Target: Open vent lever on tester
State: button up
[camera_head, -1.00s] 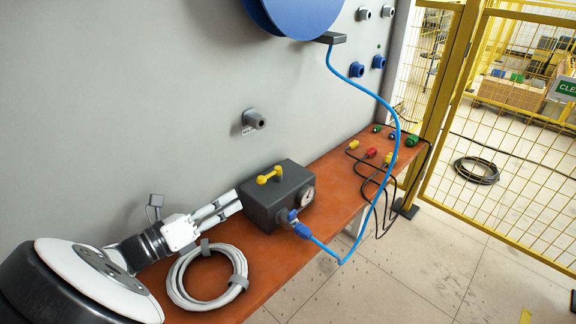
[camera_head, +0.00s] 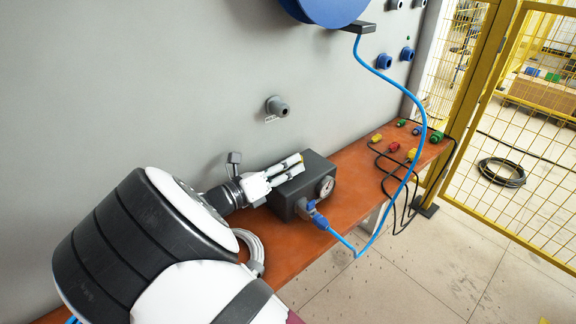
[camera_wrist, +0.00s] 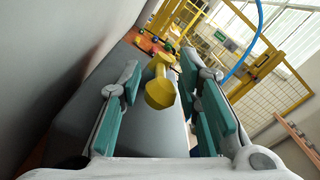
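The tester is a dark grey box (camera_head: 318,185) with a round gauge on its front, standing on the orange bench. Its yellow vent lever (camera_wrist: 161,88) shows in the wrist view, above the grey top of the tester (camera_wrist: 150,130). My gripper (camera_head: 298,163) is over the top of the tester and hides the lever in the head view. In the wrist view my gripper (camera_wrist: 163,105) is open, with one teal-padded finger on each side of the lever. Gaps show between the lever and both pads.
A blue hose (camera_head: 395,90) runs from the blue fitting (camera_head: 314,216) on the tester up to a blue reel (camera_head: 325,8). A grey wall (camera_head: 150,80) stands close behind. A coiled cable (camera_head: 250,245) lies beside my arm. Coloured connectors (camera_head: 394,147) lie farther right.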

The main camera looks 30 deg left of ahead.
jog(key=shift+w+d, duration=0.1)
jog(key=shift+w, duration=0.05)
grip_shut()
